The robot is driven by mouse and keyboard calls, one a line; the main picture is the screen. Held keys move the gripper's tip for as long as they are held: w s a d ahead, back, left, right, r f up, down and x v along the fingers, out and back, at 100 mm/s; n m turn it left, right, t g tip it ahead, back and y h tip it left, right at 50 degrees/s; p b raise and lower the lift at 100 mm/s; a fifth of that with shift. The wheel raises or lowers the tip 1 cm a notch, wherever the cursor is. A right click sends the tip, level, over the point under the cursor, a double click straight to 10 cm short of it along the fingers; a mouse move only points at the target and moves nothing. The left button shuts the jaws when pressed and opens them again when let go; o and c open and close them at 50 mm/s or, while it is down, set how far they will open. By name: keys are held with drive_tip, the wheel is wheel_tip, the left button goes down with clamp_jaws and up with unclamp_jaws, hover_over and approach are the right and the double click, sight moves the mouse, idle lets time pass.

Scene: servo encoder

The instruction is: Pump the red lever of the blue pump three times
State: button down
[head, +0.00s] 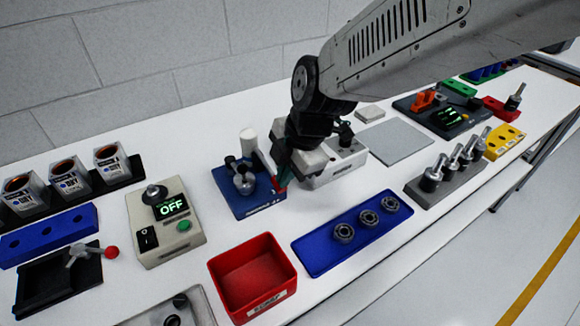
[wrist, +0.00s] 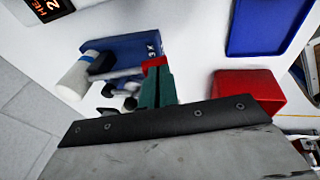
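The blue pump (head: 240,200) stands on the white table left of centre in the head view, with a white cylinder and grey metal parts on top. Its red lever (head: 279,187) is at its right side. In the wrist view the blue pump (wrist: 125,50) is at upper left, and the red lever (wrist: 154,62) shows at the fingertips. My gripper (head: 285,176) points down at the lever, its green fingers close together in the wrist view (wrist: 156,78). The fingertips overlap the lever; I cannot tell whether they touch it.
A red bin (head: 252,277) and a blue tray (head: 352,232) with grey bearings lie in front. A beige box (head: 165,228) reading OFF stands left of the pump. A white-grey box (head: 335,165) is close behind my gripper to the right.

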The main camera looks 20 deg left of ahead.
drive_tip(key=shift+s+d+f, duration=0.15)
drive_tip(key=shift+f, duration=0.05)
drive_tip(key=v, duration=1.4)
drive_tip(key=shift+d, duration=0.2)
drive_tip(key=shift+r, duration=0.1)
